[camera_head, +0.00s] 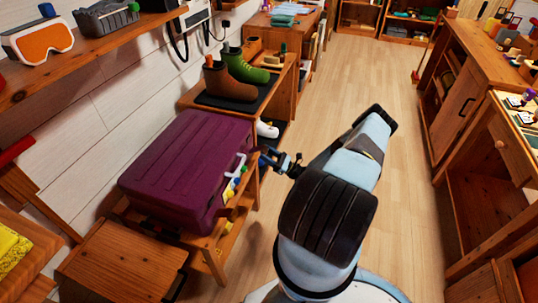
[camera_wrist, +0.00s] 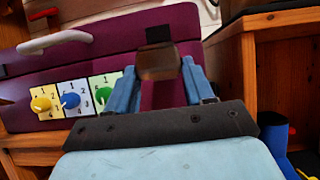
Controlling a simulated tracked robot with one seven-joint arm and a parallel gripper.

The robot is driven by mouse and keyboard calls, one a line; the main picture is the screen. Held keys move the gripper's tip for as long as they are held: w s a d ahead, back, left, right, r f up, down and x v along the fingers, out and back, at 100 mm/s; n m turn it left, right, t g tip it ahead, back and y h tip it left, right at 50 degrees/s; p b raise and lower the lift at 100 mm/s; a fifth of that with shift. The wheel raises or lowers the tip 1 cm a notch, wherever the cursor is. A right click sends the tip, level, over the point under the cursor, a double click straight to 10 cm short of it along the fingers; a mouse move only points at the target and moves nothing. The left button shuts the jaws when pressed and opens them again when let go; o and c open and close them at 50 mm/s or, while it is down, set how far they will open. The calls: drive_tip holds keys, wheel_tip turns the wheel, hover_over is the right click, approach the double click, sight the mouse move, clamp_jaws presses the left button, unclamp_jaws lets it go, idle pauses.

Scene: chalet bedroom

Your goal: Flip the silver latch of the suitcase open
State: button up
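The purple suitcase (camera_head: 185,165) lies flat on a wooden stand, and its front fills the upper part of the wrist view (camera_wrist: 105,38). The latch (camera_wrist: 158,62) is a small metallic block, looking brownish here, near the right end of the suitcase front. A dark square plate sits just above it. My gripper (camera_head: 266,160) is at the right end of the suitcase front. In the wrist view its two blue fingers (camera_wrist: 159,67) stand apart, one on each side of the latch. I cannot tell whether they touch it.
A white handle (camera_wrist: 53,42) and yellow, blue and green dials (camera_wrist: 71,101) are left of the latch. A wooden shelf (camera_head: 290,85) with boots (camera_head: 228,82) stands close behind the suitcase. The wooden floor (camera_head: 360,75) is clear to the right.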

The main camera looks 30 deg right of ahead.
drive_tip(key=o, duration=0.4)
drive_tip(key=v, duration=1.3)
drive_tip(key=shift+s+d+f, duration=0.2)
drive_tip(key=shift+s+f, duration=0.05)
